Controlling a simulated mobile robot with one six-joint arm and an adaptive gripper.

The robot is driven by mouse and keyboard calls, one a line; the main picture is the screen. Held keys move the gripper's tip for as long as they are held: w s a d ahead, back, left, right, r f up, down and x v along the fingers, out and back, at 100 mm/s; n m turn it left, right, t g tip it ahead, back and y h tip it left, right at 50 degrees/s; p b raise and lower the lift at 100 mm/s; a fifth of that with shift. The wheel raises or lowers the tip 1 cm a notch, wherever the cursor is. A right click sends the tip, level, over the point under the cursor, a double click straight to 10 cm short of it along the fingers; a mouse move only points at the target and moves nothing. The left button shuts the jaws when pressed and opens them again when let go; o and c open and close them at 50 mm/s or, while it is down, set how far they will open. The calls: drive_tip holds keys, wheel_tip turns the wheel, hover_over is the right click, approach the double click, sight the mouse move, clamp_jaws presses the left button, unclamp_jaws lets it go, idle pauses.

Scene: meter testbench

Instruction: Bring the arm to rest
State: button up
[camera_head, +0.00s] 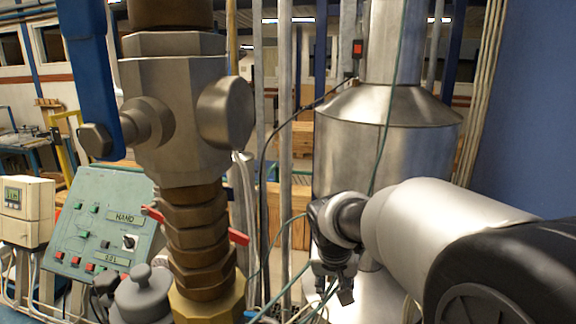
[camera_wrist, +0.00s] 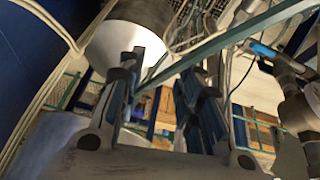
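My arm (camera_head: 440,228) reaches in from the lower right of the head view, with its pale link and dark joint in front of a large steel vessel (camera_head: 385,150). My gripper (camera_head: 335,286) hangs at the arm's end, pointing down, left of the link. In the wrist view the two fingers of my gripper (camera_wrist: 163,95) stand apart with background showing between them. The gripper is open and holds nothing that I can see. In the head view its fingertips are small and dark against the clutter.
A large brass valve body (camera_head: 180,110) with a blue lever (camera_head: 90,70) stands at left. Behind it are a green control panel (camera_head: 105,225) and a beige meter box (camera_head: 27,212). Thin cables and vertical pipes (camera_head: 285,130) run close to my gripper. A blue wall (camera_head: 530,110) is at right.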

drive_tip(key=s+d+f+b, duration=0.1)
drive_tip(key=s+f+b, duration=0.2)
drive_tip(key=s, duration=0.6)
drive_tip(key=s+d+f+n+y+b, duration=0.1)
drive_tip(key=s+f+b, duration=0.2)
drive_tip(key=s, duration=0.7)
drive_tip(key=s+d+f+b, duration=0.1)
drive_tip(key=s+f+b, duration=0.2)
drive_tip(key=s, duration=0.7)
drive_tip(key=shift+d+n+b, duration=0.35)
drive_tip(key=shift+n+b, duration=0.05)
drive_tip(key=shift+b, duration=0.8)
drive_tip(key=shift+o, duration=0.2)
drive_tip(key=shift+w, duration=0.1)
